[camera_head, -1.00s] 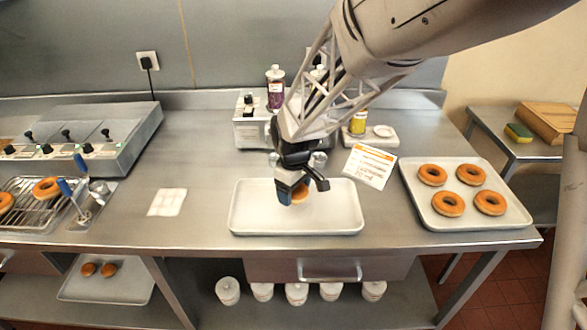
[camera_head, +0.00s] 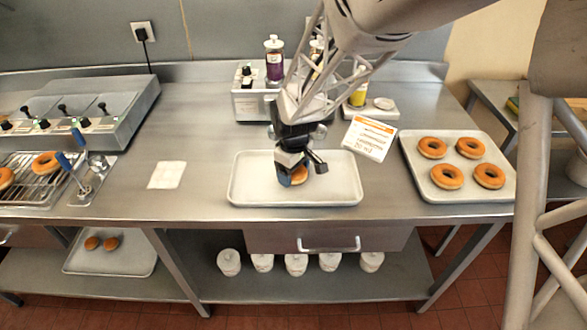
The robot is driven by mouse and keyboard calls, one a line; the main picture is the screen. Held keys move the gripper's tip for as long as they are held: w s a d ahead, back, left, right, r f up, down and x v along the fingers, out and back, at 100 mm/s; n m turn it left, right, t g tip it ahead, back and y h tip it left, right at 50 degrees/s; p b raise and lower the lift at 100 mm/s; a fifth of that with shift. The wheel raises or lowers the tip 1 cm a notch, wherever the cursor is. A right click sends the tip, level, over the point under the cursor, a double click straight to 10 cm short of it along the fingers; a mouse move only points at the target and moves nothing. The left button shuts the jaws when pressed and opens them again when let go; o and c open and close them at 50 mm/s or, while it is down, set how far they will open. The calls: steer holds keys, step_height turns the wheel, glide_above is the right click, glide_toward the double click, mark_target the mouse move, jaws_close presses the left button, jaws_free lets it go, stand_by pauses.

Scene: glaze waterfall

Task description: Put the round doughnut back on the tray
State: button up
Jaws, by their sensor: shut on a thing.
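My gripper (camera_head: 299,172) is over the middle of the white tray (camera_head: 340,191) at the centre of the steel counter. It is shut on a round orange-brown doughnut (camera_head: 299,177), which is mostly hidden by the fingers. The doughnut is over or on the tray; I cannot tell whether it touches the tray's surface. No other doughnut shows on this tray.
A second tray (camera_head: 446,199) at the right holds several ring doughnuts. A fryer rack (camera_head: 25,190) with doughnuts is at the left, beside blue handles (camera_head: 72,150). A white napkin (camera_head: 166,175), an order card (camera_head: 370,137) and a dispenser machine (camera_head: 249,105) stand around the central tray.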

steer(key=o, duration=0.9)
steer(key=shift+f, duration=0.15)
steer(key=shift+r, duration=0.2)
step_height(320, 180, up, 12)
steer(key=shift+d, duration=0.1)
stand_by(0.7)
steer(key=s+d+r+m+t, duration=0.1)
steer(key=s+d+r+m, duration=0.1)
steer(key=s+d, duration=0.4)
steer(key=s+d+r+m, duration=0.3)
steer(key=s+d+m, duration=0.2)
steer(key=s, duration=0.6)
steer(key=s+d+r+m+t, duration=0.1)
steer(key=s+d+r+m, duration=0.2)
steer(key=s+d, duration=0.3)
steer(key=shift+s+d+r+t, duration=0.1)
steer(key=shift+s+d+t, duration=0.05)
steer(key=shift+s, duration=0.7)
steer(key=shift+s+d+r+t, duration=0.1)
steer(key=shift+s+d+t, duration=0.05)
steer(key=shift+s, duration=0.65)
